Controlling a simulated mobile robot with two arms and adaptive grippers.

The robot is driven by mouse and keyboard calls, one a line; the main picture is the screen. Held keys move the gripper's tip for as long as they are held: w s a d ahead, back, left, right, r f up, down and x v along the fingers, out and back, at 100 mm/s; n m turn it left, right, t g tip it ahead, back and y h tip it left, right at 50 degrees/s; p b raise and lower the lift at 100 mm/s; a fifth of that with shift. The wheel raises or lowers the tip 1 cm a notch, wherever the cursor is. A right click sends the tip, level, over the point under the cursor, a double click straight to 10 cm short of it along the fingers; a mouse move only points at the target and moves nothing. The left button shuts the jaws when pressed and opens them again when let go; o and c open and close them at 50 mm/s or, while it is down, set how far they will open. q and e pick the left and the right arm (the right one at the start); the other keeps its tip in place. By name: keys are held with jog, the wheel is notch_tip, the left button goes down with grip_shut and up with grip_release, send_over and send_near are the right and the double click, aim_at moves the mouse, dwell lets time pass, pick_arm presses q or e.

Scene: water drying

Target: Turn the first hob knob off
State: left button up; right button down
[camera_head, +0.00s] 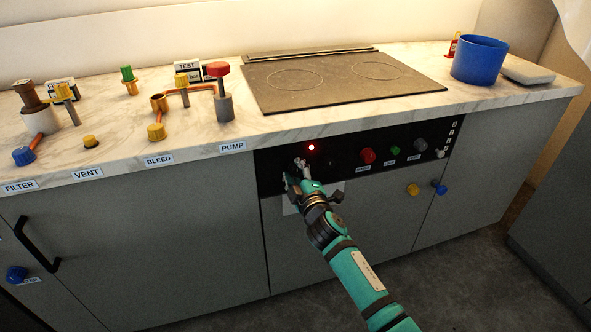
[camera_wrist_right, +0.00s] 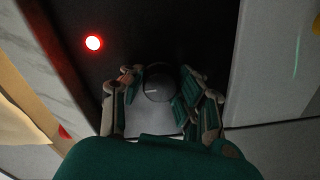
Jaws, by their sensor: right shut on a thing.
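The hob knob (camera_wrist_right: 158,83) is a round dark knob with a pale pointer line on the black control panel (camera_head: 345,158). My right gripper (camera_head: 297,171) is at the left part of this panel. In the right wrist view its fingers stand on both sides of the knob and are shut on it. In the head view the gripper hides the knob. A red light (camera_head: 311,147) glows on the panel just above and right of the gripper; it also shows in the right wrist view (camera_wrist_right: 93,43). My left gripper is in neither view.
Red (camera_head: 367,156), green (camera_head: 394,151) and grey (camera_head: 420,144) knobs sit farther right on the panel. The hob (camera_head: 340,80) lies on the marble worktop above. A blue pot (camera_head: 479,60) stands at its right. Valves and pipes fill the worktop's left side.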

jog(key=shift+f, duration=0.1)
jog(key=c, duration=0.9)
grip_release()
jog(key=shift+c, duration=0.2)
jog(key=v, duration=1.2)
